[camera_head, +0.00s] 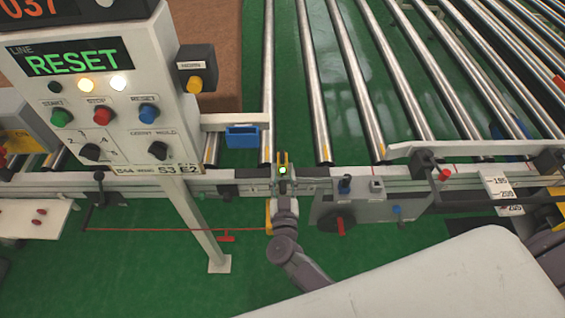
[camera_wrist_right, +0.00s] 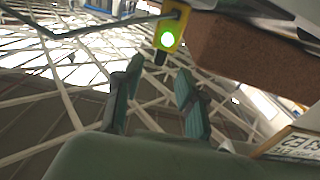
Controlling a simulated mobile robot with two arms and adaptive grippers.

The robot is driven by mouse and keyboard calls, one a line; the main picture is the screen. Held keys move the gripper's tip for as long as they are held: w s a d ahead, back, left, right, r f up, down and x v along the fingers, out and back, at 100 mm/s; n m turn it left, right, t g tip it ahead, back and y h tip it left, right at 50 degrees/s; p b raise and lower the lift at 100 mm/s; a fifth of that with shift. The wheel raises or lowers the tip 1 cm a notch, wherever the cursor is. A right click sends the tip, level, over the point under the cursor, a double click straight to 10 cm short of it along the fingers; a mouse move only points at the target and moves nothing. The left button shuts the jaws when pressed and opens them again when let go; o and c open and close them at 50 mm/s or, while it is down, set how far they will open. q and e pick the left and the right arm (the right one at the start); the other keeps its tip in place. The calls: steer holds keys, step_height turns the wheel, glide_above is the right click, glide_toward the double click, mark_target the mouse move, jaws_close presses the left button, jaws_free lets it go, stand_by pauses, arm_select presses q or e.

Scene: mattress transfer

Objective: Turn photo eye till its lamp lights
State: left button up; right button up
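The photo eye (camera_head: 283,158) is a small yellow housing on the near rail of the roller conveyor, and its lamp glows green. In the right wrist view the photo eye (camera_wrist_right: 168,33) hangs from a dark rod, with its round lamp bright green. My right gripper (camera_head: 284,184) is just on the near side of it in the head view. In the wrist view the two fingers of the right gripper (camera_wrist_right: 156,84) stand apart with nothing between them. The photo eye is beyond their tips, with a visible gap. My left gripper is in neither view.
A control panel (camera_head: 128,122) with a green RESET display stands on a post (camera_head: 195,215) left of my right arm. A brown block (camera_head: 215,45) lies behind it, also showing in the wrist view (camera_wrist_right: 240,62). A lever box (camera_head: 350,203) sits right of the gripper.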

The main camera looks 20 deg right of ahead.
steer(key=shift+v, duration=2.05)
steer(key=s+f+n+g+y, duration=0.2)
steer(key=s+f, duration=0.3)
steer(key=f, duration=0.4)
steer(key=s+f+n+g+y+b, duration=0.1)
steer(key=s+f+n+g+y, duration=0.2)
steer(key=f, duration=0.6)
steer(key=s+f+n+g+y, duration=0.1)
steer(key=s+f+g+y, duration=0.1)
steer(key=s+f, duration=0.5)
steer(key=s+d+f+g, duration=0.3)
steer(key=s+f, duration=0.2)
steer(key=s, duration=0.3)
steer(key=s+d+f+g+h, duration=0.1)
steer(key=s+d+f+g, duration=0.2)
steer(key=s+f, duration=0.2)
steer(key=s+d+f+g+h+b, duration=0.1)
steer(key=s+d+f+g, duration=0.2)
steer(key=s, duration=0.8)
step_height(320, 180, down, 2)
steer(key=shift+s+d+f, duration=0.15)
steer(key=shift+s+d, duration=0.05)
steer(key=shift+d, duration=0.2)
